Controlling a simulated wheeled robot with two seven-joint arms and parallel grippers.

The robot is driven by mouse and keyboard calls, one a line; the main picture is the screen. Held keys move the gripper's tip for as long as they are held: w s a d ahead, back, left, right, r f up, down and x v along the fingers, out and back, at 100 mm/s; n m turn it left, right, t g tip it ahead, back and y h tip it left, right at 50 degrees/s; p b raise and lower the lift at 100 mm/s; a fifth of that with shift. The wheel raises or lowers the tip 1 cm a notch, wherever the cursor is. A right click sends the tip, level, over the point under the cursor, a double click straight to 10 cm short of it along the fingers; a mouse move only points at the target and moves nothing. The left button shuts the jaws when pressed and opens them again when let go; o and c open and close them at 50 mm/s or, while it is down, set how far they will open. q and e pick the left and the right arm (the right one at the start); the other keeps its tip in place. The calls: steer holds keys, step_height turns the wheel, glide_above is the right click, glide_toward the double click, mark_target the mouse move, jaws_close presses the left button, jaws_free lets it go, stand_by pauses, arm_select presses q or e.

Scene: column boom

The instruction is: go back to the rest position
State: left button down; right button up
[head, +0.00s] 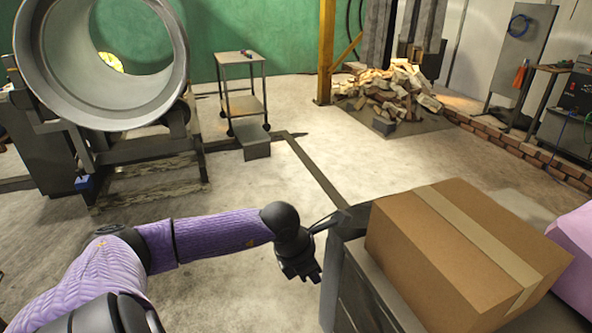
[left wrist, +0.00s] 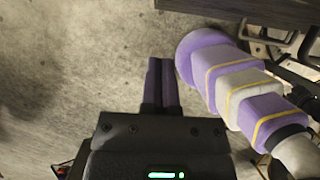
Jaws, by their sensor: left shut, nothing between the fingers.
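My left arm comes in from the lower left in the head view. My left gripper (head: 302,268) hangs over the floor, just left of the dark cabinet, and touches nothing that I can make out. In the left wrist view the two fingers of this gripper (left wrist: 160,66) lie side by side, shut and empty, with bare floor behind them. My right gripper is in neither view.
A taped cardboard box (head: 460,245) sits on the dark cabinet (head: 365,300), close to the right of my left gripper. A pink object (head: 577,262) is at the right edge. A large metal drum (head: 105,60), a cart (head: 241,104) and a rubble pile (head: 398,92) stand farther back. The middle floor is clear.

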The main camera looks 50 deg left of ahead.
arm_select(q)
steer(key=d+p+v, duration=0.1)
steer(key=p+v, duration=0.2)
steer(key=v, duration=0.4)
steer(key=s+f+n+t, duration=0.3)
steer(key=f+n, duration=0.9)
steer(key=n, duration=0.1)
steer(key=s+f+n+t, duration=0.2)
steer(key=s+f+n, duration=0.1)
steer(key=f+n, duration=0.9)
steer(key=s+d+f+n+g, duration=0.3)
steer(key=s+d+f+n, duration=0.1)
steer(key=s, duration=0.4)
steer(key=s+d+f+n+g+y, duration=0.1)
steer(key=s+d+f+n+g, duration=0.2)
steer(key=s, duration=0.5)
steer(key=s+d+f+n+g, duration=0.2)
steer(key=s+d+f+n, duration=0.3)
steer(key=s, duration=0.3)
steer(key=shift+g+y, duration=0.4)
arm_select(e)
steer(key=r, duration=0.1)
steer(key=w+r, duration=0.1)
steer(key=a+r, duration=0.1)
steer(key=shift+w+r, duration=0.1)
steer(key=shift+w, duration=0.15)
